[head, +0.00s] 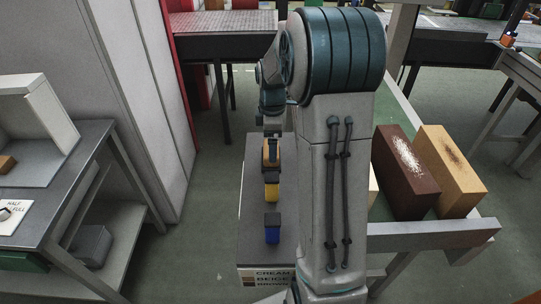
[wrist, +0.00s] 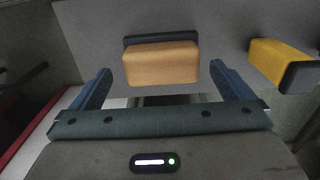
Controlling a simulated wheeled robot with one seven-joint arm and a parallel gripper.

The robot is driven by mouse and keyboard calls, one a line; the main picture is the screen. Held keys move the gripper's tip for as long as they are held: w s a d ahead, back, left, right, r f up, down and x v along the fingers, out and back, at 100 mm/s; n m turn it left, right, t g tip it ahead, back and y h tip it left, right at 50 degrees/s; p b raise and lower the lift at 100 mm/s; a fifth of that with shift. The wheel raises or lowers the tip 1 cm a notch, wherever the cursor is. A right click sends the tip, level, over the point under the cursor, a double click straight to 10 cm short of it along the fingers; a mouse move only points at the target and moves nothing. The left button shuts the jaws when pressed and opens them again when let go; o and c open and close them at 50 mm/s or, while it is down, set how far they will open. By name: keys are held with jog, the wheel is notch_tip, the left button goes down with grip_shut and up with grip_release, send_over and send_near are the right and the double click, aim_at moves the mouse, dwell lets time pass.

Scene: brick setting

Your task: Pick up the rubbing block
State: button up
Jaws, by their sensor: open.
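A tan block with a dark backing (wrist: 162,65) lies on the grey top, just ahead of and between my fingertips in the wrist view. It looks like a rubbing block; in the head view it shows as a small tan and dark block (head: 271,152) at the far part of the grey top. My gripper (wrist: 159,70) is open, with one finger on each side of the block and a visible gap to each. In the head view my arm hides part of this area. A yellow block with a dark end (wrist: 280,65) lies to the right in the wrist view.
The yellow block (head: 271,188) and a blue block (head: 272,230) sit nearer on the grey top (head: 252,215). Large brown (head: 405,180) and beige (head: 450,170) blocks stand at right. A metal workbench (head: 75,175) stands at left.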

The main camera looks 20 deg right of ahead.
jog(key=f, duration=0.4)
jog(key=shift+a, duration=0.2)
jog(key=shift+r, duration=0.1)
jog(key=c, duration=1.2)
jog(key=shift+r, duration=0.1)
notch_tip(320, 180, up, 18)
jog(key=shift+f+p, duration=0.1)
jog(key=shift+p, duration=0.5)
jog(key=o, duration=0.4)
jog(key=shift+a, duration=0.15)
